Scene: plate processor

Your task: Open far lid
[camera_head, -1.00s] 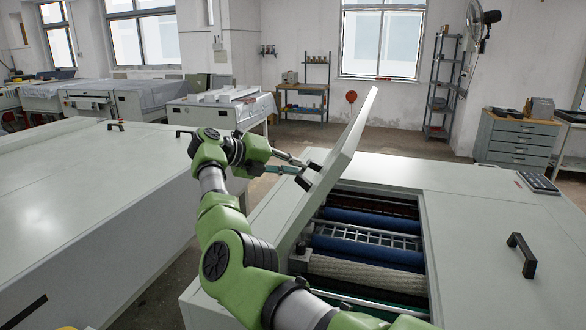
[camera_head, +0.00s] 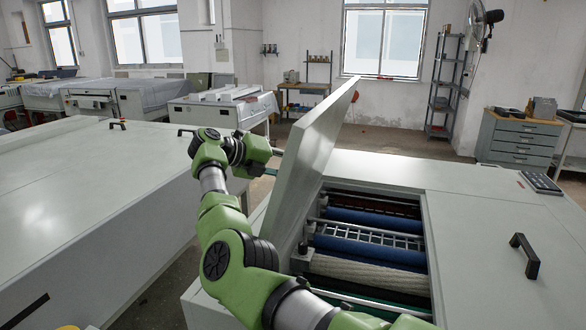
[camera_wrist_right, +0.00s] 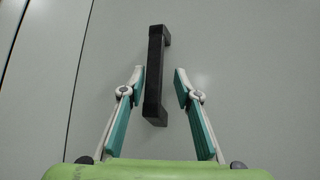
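The raised grey lid (camera_head: 312,165) stands steeply tilted at the left side of an opening in the machine. Blue and pale rollers (camera_head: 365,230) show in the opening. My right arm reaches to the lid's far left side, and its gripper is mostly hidden behind the lid. In the right wrist view, my right gripper (camera_wrist_right: 160,85) is open, with one finger on each side of the black lid handle (camera_wrist_right: 155,75) and gaps beside it. My left gripper is not in view.
A closed panel with a black handle (camera_head: 524,254) lies right of the opening. A keypad (camera_head: 541,182) sits at the machine's back right. Another long grey machine (camera_head: 90,210) stands to the left, across a narrow floor gap.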

